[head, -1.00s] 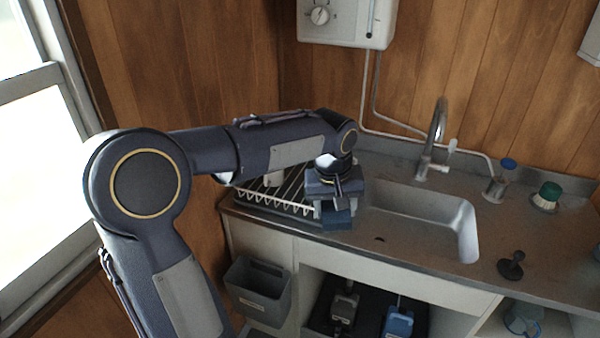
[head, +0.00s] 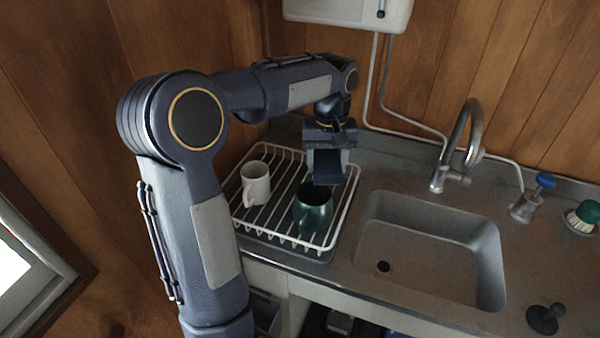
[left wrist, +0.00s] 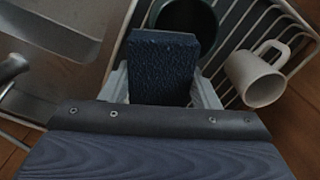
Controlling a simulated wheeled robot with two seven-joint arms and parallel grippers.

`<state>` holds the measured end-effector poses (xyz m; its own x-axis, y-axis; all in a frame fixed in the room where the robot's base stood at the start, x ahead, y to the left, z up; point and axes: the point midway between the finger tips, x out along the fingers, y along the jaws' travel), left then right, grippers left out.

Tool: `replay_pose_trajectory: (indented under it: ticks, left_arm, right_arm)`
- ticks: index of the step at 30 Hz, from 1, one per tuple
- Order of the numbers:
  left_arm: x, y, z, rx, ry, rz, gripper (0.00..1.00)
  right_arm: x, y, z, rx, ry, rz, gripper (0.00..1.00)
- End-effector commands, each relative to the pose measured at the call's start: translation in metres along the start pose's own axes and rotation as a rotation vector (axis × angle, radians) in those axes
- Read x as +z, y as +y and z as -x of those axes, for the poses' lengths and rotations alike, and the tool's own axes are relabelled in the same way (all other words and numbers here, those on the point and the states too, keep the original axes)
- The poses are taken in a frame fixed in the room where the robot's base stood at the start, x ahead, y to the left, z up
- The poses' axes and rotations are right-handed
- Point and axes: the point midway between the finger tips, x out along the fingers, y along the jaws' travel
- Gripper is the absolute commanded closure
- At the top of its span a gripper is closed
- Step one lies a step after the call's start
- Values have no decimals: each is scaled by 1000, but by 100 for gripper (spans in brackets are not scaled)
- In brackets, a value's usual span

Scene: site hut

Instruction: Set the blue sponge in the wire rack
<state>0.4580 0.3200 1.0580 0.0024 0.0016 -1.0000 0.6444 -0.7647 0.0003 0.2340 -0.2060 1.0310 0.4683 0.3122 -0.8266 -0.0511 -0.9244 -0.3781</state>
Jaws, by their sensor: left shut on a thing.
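My left gripper (head: 329,166) is shut on the blue sponge (left wrist: 162,68), which shows dark blue between the fingers in the left wrist view. In the head view the sponge (head: 327,168) hangs below the gripper, over the right back part of the wire rack (head: 342,212). The white wire rack stands on the counter left of the sink. A dark green mug (head: 313,207) and a white mug (head: 255,183) stand in it. The sponge is just behind the green mug in the head view; whether it touches the rack is unclear. My right gripper is out of view.
The sink (head: 430,215) lies right of the rack, with a tall tap (head: 462,150) behind it. A blue-topped dispenser (head: 527,200), a green scrubbing brush (head: 582,214) and a black plug (head: 545,318) are farther right. Wood walls close off the back and left.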

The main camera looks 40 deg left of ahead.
Motion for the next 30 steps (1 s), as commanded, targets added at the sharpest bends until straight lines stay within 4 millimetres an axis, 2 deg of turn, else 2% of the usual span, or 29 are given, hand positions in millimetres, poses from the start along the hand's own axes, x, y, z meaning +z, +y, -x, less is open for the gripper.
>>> replay_pose_trajectory:
  ticks: [6, 12, 15, 23, 30]
  left_arm:
    - [-52, -21, -23, -3, -3, 6, 66]
    - [-83, -32, -59, -2, -4, 3, 66]
    - [-92, -36, -71, -1, -2, 1, 66]
    - [-103, -40, -86, -1, -1, 1, 66]
    - [-104, -40, -118, 0, -1, 1, 66]
  right_arm:
    - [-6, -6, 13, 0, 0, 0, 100]
    - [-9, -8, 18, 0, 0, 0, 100]
    - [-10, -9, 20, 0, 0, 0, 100]
    - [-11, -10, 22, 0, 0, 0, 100]
    - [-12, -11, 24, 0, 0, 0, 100]
